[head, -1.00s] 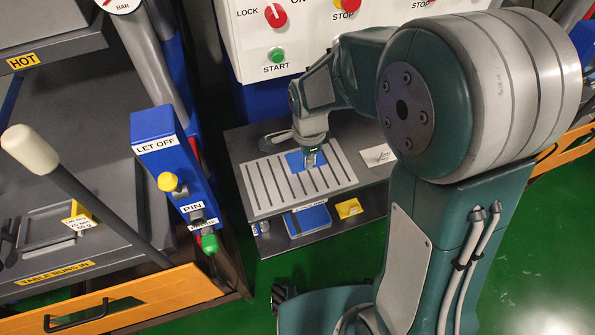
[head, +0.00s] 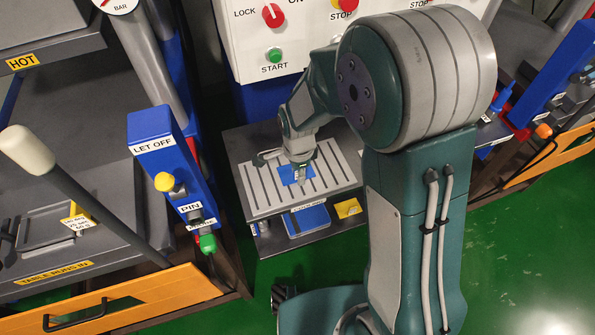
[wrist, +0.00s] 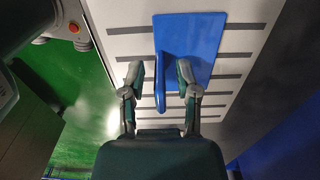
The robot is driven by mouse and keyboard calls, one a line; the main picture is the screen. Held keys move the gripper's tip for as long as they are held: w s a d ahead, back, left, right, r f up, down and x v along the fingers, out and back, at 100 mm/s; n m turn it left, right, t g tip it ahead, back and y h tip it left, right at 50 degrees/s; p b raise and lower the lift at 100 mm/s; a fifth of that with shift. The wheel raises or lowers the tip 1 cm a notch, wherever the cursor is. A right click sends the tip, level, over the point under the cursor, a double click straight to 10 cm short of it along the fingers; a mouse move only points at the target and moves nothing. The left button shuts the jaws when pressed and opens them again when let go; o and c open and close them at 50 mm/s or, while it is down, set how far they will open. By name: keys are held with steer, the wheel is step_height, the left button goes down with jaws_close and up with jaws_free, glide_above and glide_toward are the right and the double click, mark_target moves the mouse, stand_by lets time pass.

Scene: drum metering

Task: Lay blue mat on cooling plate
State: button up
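The blue mat (head: 289,174) lies on the grey slotted cooling plate (head: 256,190), near its middle. In the wrist view the mat (wrist: 196,35) is flat on the plate (wrist: 238,40), with a raised blue tab (wrist: 160,96) at its near edge. My gripper (wrist: 161,75) is open, with one finger on each side of the tab and a visible gap on both sides. In the head view my gripper (head: 300,175) is low over the mat and covers part of it.
Below the plate, a shelf holds a blue pad (head: 307,220) and a yellow tray (head: 347,208). A white control panel with a green start button (head: 274,55) stands behind. The blue let-off box (head: 160,140) stands left. Green floor is clear at the right.

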step_height(320, 180, up, 12)
steer(key=shift+r, duration=0.15)
stand_by(0.6)
steer(key=s+d+r+n+t, duration=0.5)
steer(key=s+d+r+n, duration=0.7)
steer(key=s+n, duration=0.2)
steer(key=shift+s+d+n+t, duration=0.15)
steer(key=shift+s+n+t, duration=0.2)
steer(key=shift+s, duration=0.75)
